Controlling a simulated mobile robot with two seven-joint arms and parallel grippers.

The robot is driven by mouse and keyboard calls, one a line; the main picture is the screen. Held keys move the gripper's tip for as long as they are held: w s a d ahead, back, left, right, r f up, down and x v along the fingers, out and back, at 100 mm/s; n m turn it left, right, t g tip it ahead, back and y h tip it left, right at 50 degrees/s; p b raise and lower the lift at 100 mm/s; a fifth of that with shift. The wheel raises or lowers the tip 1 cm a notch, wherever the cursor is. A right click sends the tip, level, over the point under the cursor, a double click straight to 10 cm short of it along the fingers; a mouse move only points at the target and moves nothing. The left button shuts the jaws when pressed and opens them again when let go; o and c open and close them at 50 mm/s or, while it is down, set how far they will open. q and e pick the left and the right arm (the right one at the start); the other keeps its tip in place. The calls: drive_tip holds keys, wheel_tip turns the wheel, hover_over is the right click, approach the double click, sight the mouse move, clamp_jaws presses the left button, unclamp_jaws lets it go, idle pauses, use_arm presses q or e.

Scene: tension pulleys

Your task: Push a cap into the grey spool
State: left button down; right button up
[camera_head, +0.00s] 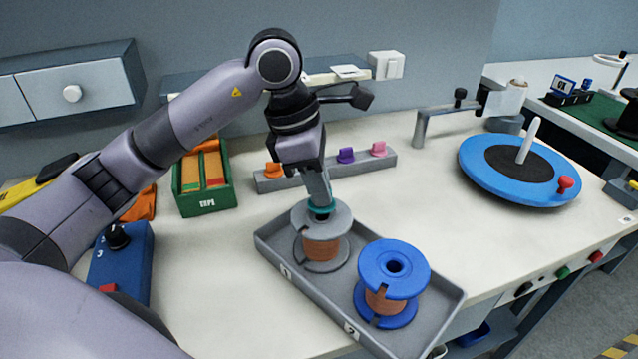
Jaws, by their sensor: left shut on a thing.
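The grey spool (321,242) stands upright at the place marked 1 in a grey tray (436,311), with copper-coloured winding around its core. My left gripper (320,203) points down right over the spool's top and is shut on a teal cap (321,209). The cap is at the middle of the spool's top flange; I cannot tell how deep it sits. Orange (273,170), purple (345,155) and pink (379,148) caps stand in a grey rack (325,172) behind. My right gripper is not in view.
A blue spool (392,275) with an open centre hole stands close to the right in the same tray. A green box (204,187) and a blue control box (121,263) are at the left. A blue turntable (519,171) with an upright peg is at the right. The table between rack and turntable is clear.

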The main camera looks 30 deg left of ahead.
use_arm(q)
drive_tip(key=shift+f, duration=0.1)
drive_tip(key=shift+f+b, duration=0.9)
drive_tip(key=shift+f, duration=0.1)
drive_tip(key=shift+f, duration=0.15)
drive_tip(key=c, duration=1.1)
unclamp_jaws()
drive_tip(key=v, duration=0.6)
drive_tip(key=shift+a+r, duration=0.1)
drive_tip(key=shift+r, duration=0.1)
drive_tip(key=shift+a+r, duration=0.1)
drive_tip(key=shift+r, duration=0.3)
